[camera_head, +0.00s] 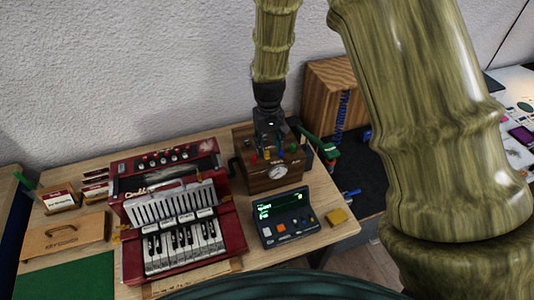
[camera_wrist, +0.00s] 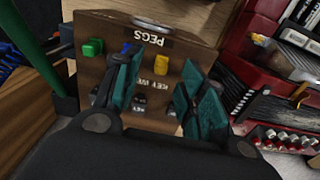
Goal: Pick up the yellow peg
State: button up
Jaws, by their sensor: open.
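The yellow peg (camera_wrist: 162,68) stands in the top of a wooden box labelled PEGS (camera_wrist: 196,49). In the wrist view it shows between the tips of my gripper (camera_wrist: 161,62), whose two teal fingers are apart with nothing held. A blue peg (camera_wrist: 127,48) is left of it, partly behind the left finger, and a green peg (camera_wrist: 92,47) is further left. In the head view my gripper (camera_head: 269,143) hangs right over the wooden box (camera_head: 271,178) and hides part of its top. I cannot tell the exact height of the fingertips over the yellow peg.
A red accordion-like instrument (camera_head: 180,215) stands left of the box. A dark device with a green display (camera_head: 287,215) is in front, beside a yellow block (camera_head: 338,216). A taller wooden box (camera_head: 325,90) stands behind right. Green felt (camera_head: 75,280) lies front left.

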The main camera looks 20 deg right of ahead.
aim_at(267, 153)
notch_tip(267, 153, down, 2)
jog(key=shift+a+f+p, duration=0.1)
jog(key=shift+a+p, duration=0.05)
jog(key=shift+p, duration=0.55)
jog(key=shift+f, duration=1.05)
jog(key=shift+c, duration=0.2)
jog(key=c, duration=0.8)
